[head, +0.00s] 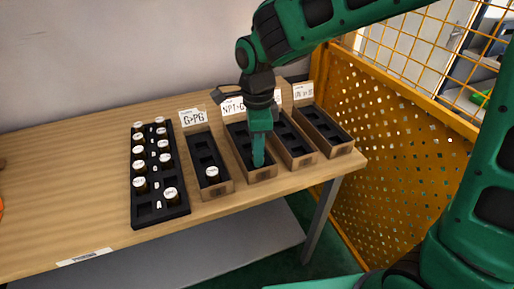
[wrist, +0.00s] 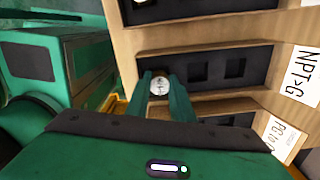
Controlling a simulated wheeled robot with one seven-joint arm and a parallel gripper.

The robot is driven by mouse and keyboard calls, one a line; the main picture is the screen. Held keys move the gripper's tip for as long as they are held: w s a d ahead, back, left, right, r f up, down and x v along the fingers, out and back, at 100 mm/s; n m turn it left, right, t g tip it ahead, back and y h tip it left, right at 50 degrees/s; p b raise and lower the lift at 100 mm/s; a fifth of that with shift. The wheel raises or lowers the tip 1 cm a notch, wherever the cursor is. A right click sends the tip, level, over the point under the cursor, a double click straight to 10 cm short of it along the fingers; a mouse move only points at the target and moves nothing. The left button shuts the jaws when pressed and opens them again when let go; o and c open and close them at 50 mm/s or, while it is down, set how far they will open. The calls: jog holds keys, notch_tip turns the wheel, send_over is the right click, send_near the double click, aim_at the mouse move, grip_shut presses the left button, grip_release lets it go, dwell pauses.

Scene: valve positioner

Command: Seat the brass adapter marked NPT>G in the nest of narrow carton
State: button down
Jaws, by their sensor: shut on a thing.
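My gripper (head: 258,162) points down into the near end of the narrow carton labelled NPT>G (head: 264,176). In the wrist view my fingers (wrist: 161,92) are shut on a round adapter (wrist: 158,86) with a pale marked top; its marking is too small to read. The adapter is at the end nest of the carton's black insert (wrist: 215,66), with two empty nests beside it. The NPT>G card (wrist: 301,73) stands at the other end. I cannot tell whether the adapter rests fully down in the nest.
A black tray (head: 148,217) with several white-topped adapters stands at left. The G>PG carton (head: 216,191) beside mine holds one adapter in its near nest. Two more cartons (head: 299,160) (head: 342,148) stand to the right, close together. A yellow mesh fence (head: 400,150) borders the right.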

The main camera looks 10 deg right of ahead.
jog(key=shift+f, duration=0.45)
jog(key=c, duration=1.5)
grip_release()
jog(key=shift+o, duration=0.2)
jog(key=shift+r, duration=0.1)
